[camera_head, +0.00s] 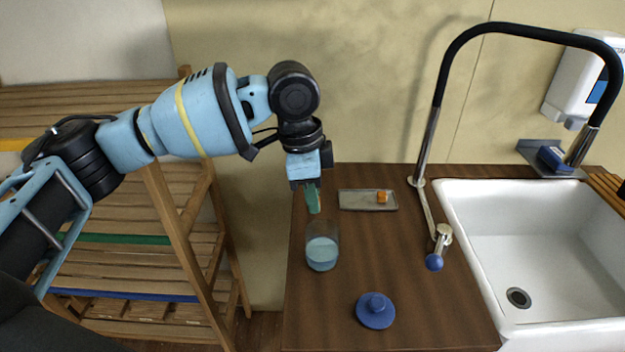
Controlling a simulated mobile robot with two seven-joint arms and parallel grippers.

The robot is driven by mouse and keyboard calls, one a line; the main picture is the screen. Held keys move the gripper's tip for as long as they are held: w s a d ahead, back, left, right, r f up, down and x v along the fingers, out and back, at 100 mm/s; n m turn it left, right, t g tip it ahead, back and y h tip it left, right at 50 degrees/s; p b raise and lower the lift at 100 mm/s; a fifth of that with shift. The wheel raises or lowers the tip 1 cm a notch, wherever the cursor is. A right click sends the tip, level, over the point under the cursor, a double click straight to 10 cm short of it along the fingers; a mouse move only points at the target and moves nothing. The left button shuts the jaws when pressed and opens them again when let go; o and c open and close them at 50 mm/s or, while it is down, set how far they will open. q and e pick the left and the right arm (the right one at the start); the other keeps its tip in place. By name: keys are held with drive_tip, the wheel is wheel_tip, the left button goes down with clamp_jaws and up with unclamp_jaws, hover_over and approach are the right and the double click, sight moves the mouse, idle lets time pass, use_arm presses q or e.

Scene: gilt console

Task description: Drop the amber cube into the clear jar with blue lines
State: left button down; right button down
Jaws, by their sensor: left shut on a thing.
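The amber cube (382,197) sits on a small grey tray (352,200) near the back of the wooden counter. The clear jar (322,250) stands upright and open at the counter's left edge, its lower part bluish; its lines are too small to make out. My left gripper (312,194) points down behind and above the jar, left of the tray and apart from the cube. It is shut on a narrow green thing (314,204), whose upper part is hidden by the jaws. My right gripper is not in view.
A round blue lid (375,310) with a knob lies at the front of the counter (420,310). A black-hosed tap with a blue-tipped lever (434,262) and a white sink (460,225) are at right. A wooden rack (130,265) stands left. The middle of the counter is clear.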

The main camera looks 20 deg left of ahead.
use_arm(q)
drive_tip(key=shift+f, duration=0.4)
drive_tip(key=c, duration=1.2)
unclamp_jaws()
drive_tip(key=shift+s+a+r, duration=0.1)
drive_tip(key=shift+a+r, duration=0.1)
drive_tip(key=shift+r, duration=1.1)
drive_tip(key=shift+a+r, duration=0.15)
drive_tip(key=shift+r, duration=1.1)
drive_tip(key=shift+s+a+r, duration=0.1)
drive_tip(key=shift+a+r, duration=0.1)
drive_tip(key=shift+r, duration=1.1)
